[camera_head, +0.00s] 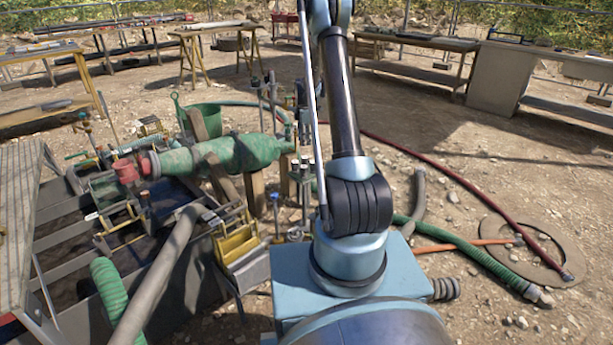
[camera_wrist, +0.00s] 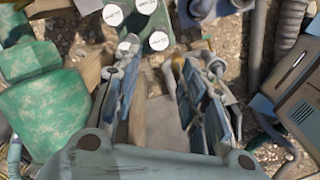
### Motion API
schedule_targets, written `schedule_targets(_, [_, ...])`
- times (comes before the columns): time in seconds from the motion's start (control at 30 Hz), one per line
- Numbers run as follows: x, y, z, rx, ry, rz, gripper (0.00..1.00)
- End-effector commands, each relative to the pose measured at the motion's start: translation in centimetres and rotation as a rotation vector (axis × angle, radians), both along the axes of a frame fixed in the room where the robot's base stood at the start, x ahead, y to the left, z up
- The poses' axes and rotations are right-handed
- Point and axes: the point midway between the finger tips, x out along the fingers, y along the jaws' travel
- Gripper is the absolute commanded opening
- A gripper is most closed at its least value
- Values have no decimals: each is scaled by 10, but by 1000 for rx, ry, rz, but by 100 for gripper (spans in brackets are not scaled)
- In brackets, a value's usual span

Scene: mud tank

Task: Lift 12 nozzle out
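In the wrist view my gripper (camera_wrist: 154,62) has its two fingers apart, with a visible gap and nothing clearly held between them. Several upright pieces with round white labelled tops stand just beyond the fingertips; the closest is one labelled cap (camera_wrist: 158,40). The labels are too small to read, so I cannot tell which piece is nozzle 12. A flat grey surface (camera_wrist: 162,125) shows below the gap. In the head view, a group of upright pieces with pale tops (camera_head: 301,165) stands right of the green vessel (camera_head: 225,156).
The green vessel also fills the left of the wrist view (camera_wrist: 60,110). A grey-brown box (camera_wrist: 298,105) lies at the right there. In the head view, hoses (camera_head: 465,255) and a flat ring (camera_head: 540,245) lie on the ground at right. Workbenches (camera_head: 420,42) stand behind; open ground lies between.

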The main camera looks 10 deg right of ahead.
Motion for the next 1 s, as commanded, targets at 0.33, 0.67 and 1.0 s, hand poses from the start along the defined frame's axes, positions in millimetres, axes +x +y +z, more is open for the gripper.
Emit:
schedule_targets(0.33, [5,-6,-40,0,2,12,39])
schedule_targets(0.67, [4,-9,-96,0,2,8,39])
schedule_targets(1.0, [4,-9,-129,0,2,8,39])
